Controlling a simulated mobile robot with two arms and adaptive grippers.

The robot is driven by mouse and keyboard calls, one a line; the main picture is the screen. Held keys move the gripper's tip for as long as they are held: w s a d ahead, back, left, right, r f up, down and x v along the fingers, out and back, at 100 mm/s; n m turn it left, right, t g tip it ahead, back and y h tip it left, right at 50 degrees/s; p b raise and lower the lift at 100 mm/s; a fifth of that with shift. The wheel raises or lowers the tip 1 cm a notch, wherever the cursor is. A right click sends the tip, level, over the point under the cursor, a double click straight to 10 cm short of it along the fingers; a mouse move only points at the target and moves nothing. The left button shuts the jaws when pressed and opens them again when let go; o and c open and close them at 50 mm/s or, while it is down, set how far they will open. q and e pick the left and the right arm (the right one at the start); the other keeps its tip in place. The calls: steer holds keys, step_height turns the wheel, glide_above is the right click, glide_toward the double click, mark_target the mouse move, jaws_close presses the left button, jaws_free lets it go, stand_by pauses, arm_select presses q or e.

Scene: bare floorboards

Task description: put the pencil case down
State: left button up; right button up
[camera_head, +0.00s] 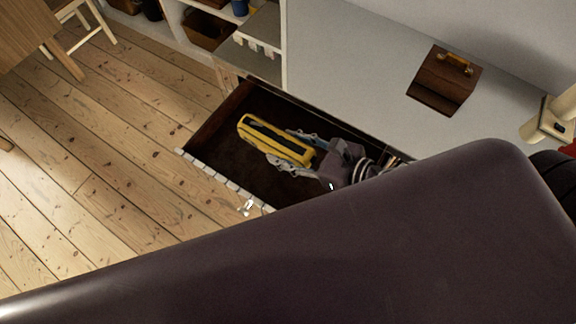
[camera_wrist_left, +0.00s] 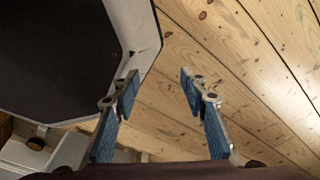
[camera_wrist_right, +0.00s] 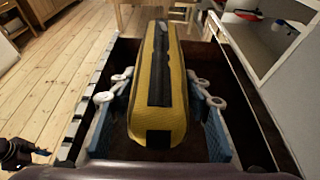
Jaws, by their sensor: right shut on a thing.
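The pencil case (camera_head: 277,141) is long, yellow with a dark stripe along its top. In the head view it is inside or just above the open dark drawer (camera_head: 213,140). My right gripper (camera_head: 289,150) is shut on the pencil case, with a finger on each long side. The right wrist view shows the pencil case (camera_wrist_right: 160,85) lengthwise between the blue-padded fingers (camera_wrist_right: 163,100). I cannot tell whether its underside touches the drawer floor. My left gripper (camera_wrist_left: 160,85) is open and empty in the left wrist view, with floorboards beyond its fingers.
A grey cabinet top (camera_head: 345,70) runs above the drawer, with a brown box with a yellow handle (camera_head: 445,78) on it. Open shelves (camera_head: 205,30) stand left of it. A wooden chair (camera_head: 75,35) is at upper left. Floorboards left of the drawer are clear.

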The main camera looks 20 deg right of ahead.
steer(key=b, duration=0.1)
glide_above(287, 175)
step_height(287, 175, down, 6)
steer(key=shift+r, duration=0.1)
steer(key=shift+f+b, duration=0.4)
steer(key=shift+f, duration=0.15)
steer(key=shift+f+b, duration=0.7)
steer(key=shift+f, duration=1.2)
arm_select(q)
steer(key=f, duration=0.1)
steer(key=s+f, duration=0.1)
steer(key=f, duration=0.2)
steer(key=shift+s+a, duration=0.15)
steer(key=shift+s, duration=0.15)
steer(key=shift+w+f+b, duration=0.1)
steer(key=shift+f+b, duration=0.3)
steer(key=shift+b, duration=0.05)
arm_select(e)
steer(key=shift+f, duration=0.6)
steer(key=o, duration=1.3)
